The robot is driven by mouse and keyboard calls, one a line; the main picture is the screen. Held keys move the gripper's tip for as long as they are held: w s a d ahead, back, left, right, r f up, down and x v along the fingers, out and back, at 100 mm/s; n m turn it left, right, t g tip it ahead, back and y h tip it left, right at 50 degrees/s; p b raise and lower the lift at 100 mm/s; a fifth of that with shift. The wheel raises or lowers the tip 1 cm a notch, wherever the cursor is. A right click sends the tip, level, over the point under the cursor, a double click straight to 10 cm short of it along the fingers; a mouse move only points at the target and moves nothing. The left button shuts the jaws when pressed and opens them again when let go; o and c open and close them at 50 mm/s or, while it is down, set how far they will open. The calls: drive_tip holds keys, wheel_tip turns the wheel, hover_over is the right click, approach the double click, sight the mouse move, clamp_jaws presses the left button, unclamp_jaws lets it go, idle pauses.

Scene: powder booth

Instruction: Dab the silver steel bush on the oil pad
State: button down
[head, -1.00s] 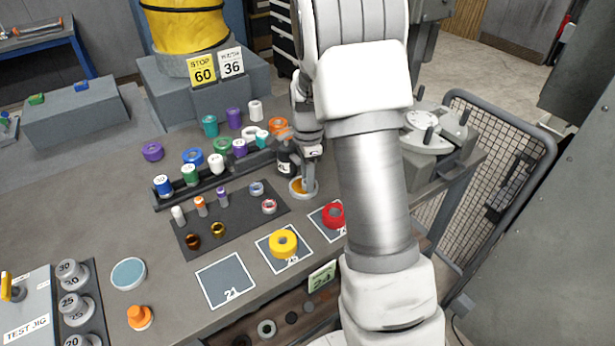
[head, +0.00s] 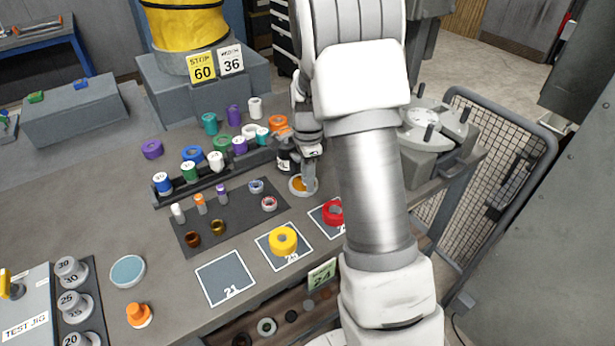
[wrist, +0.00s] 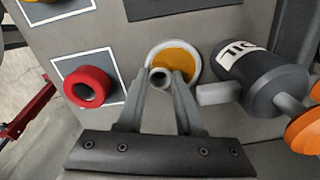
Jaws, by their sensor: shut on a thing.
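My gripper (wrist: 162,88) is shut on the silver steel bush (wrist: 159,76), a small grey ring between the fingertips in the wrist view. The oil pad (wrist: 185,62) is a round white dish with an amber surface, and the bush is over it in that view. I cannot tell whether the bush touches the pad. In the head view my gripper (head: 309,182) is at the oil pad (head: 297,186), and the bush is too small to make out there.
A dark oil bottle (wrist: 270,82) stands right beside the pad in the wrist view. A red ring (head: 332,212) and a yellow ring (head: 283,240) sit on marked squares. A dark mat (head: 228,235) holds several small parts. Square 21 (head: 222,275) is empty.

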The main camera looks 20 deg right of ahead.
idle(0.4)
wheel_tip(320, 180, up, 7)
drive_tip(key=p, duration=0.5)
idle(0.4)
